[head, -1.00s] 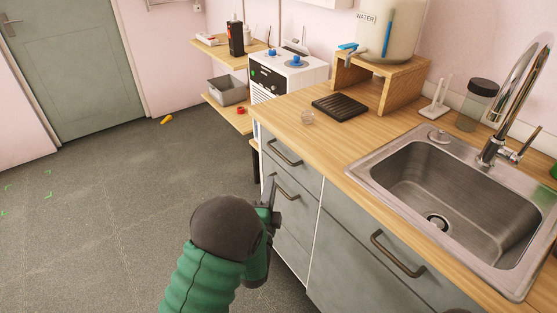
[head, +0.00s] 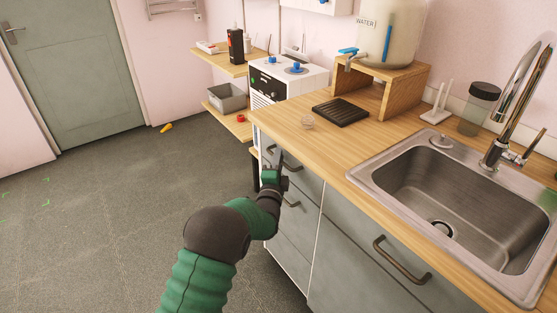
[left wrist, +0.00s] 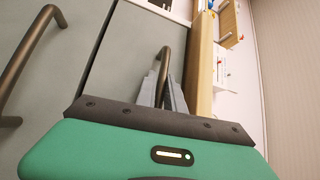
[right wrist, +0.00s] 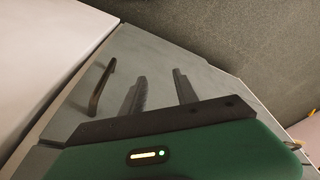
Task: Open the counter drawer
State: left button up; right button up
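The counter's upper drawer (head: 305,183) has a grey front and a dark curved handle (head: 291,163). Its front looks flush with the cabinet. My left gripper (head: 281,165) is at this handle. In the left wrist view, the fingers (left wrist: 164,80) lie close on both sides of the handle (left wrist: 165,58), narrowed onto it. The gripper hides part of the handle in the head view. My right gripper is outside the head view. In the right wrist view its fingers (right wrist: 160,80) are apart and empty, in front of a grey front with a handle (right wrist: 102,88).
A wider front with a handle (head: 401,262) is under the sink (head: 440,190). A glass jar (head: 308,122) and black rack (head: 341,111) stand on the counter. The floor (head: 110,220) at left is open.

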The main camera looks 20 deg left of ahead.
pick_arm(q)
jog(key=shift+d, duration=0.1)
grip_shut()
jog(key=shift+s+f, duration=0.1)
jog(key=shift+f, duration=0.15)
dwell(0.8)
